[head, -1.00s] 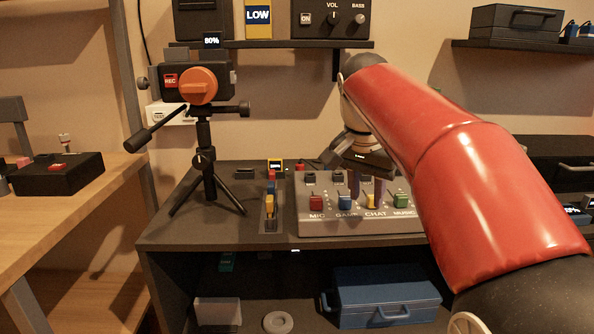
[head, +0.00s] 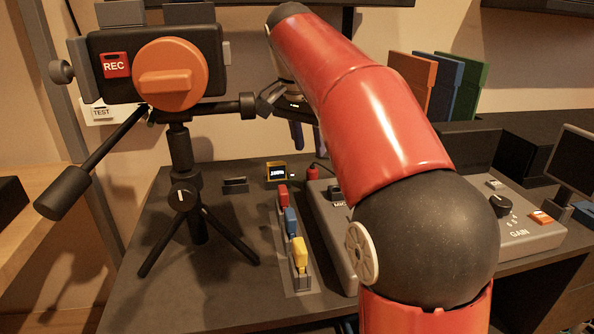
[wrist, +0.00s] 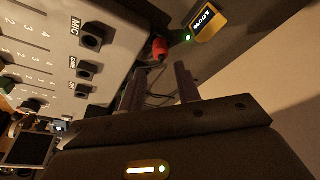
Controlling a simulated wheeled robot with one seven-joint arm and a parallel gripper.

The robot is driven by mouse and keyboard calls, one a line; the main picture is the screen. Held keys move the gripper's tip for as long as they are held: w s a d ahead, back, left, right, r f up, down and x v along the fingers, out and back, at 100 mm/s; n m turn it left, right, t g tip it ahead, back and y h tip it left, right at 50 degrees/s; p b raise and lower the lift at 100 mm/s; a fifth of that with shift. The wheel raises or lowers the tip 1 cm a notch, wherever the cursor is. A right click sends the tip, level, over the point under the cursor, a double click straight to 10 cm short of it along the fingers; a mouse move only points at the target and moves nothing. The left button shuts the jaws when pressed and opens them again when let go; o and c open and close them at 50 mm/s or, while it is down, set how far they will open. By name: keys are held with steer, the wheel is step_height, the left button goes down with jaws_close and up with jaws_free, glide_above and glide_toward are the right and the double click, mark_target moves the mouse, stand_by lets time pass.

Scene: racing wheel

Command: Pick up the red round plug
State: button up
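The red round plug (head: 313,173) is on the dark desk at the back left corner of the mixer, with a dark cable running from it. In the wrist view the red plug (wrist: 159,48) shows just beyond the gap between my fingertips. My gripper (wrist: 158,69) is open and empty, its two dark fingers apart. In the head view my gripper (head: 298,138) hangs above and slightly left of the plug, partly hidden by my red arm.
A small yellow device with a lit screen (head: 276,172) stands close left of the plug. The mixer (wrist: 65,50) has a row of sockets facing the gripper. A camera tripod (head: 182,170) stands left. A strip of red, blue and yellow sliders (head: 291,235) lies in front.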

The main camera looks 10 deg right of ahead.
mark_target(312, 168)
steer(key=b+x, duration=0.1)
steer(key=x, duration=0.6)
steer(key=shift+w+f, duration=0.1)
steer(key=shift+f, duration=0.2)
jaws_close()
steer(key=shift+r, duration=0.1)
